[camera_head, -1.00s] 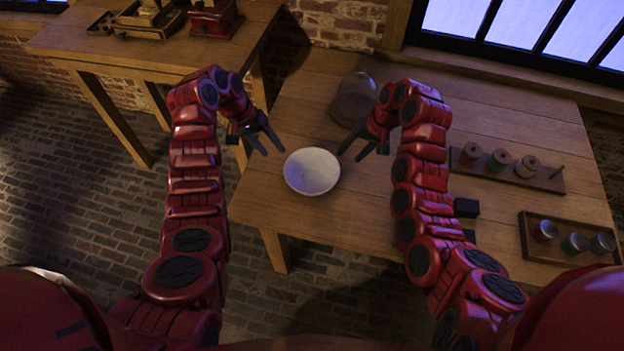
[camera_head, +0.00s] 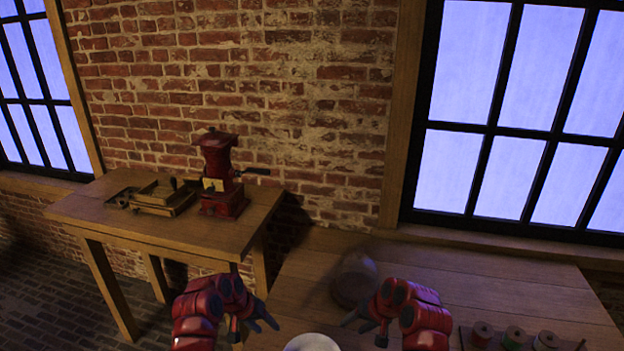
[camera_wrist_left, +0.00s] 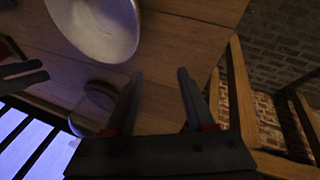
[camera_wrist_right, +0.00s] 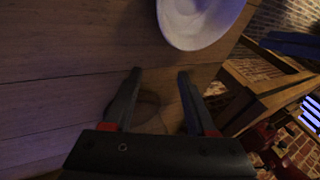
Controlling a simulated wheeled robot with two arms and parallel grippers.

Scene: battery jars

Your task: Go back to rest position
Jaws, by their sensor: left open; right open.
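My left gripper (camera_head: 262,322) is open and empty over the left edge of the near wooden table, left of the white bowl (camera_head: 312,342). My right gripper (camera_head: 362,326) is open and empty to the bowl's right. In the head view only the bowl's top edge shows at the bottom of the picture. The bowl also shows in the left wrist view (camera_wrist_left: 98,25) and in the right wrist view (camera_wrist_right: 198,18), apart from the fingers. Both pairs of fingers (camera_wrist_left: 157,100) (camera_wrist_right: 157,95) have nothing between them that they touch.
A glass jar or dome (camera_head: 354,278) stands behind the grippers on the near table (camera_head: 480,285). Several spools (camera_head: 514,338) stand at the lower right. A side table (camera_head: 150,222) at left holds a red grinder (camera_head: 220,175) and a wooden box (camera_head: 162,197). A brick wall and windows close the back.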

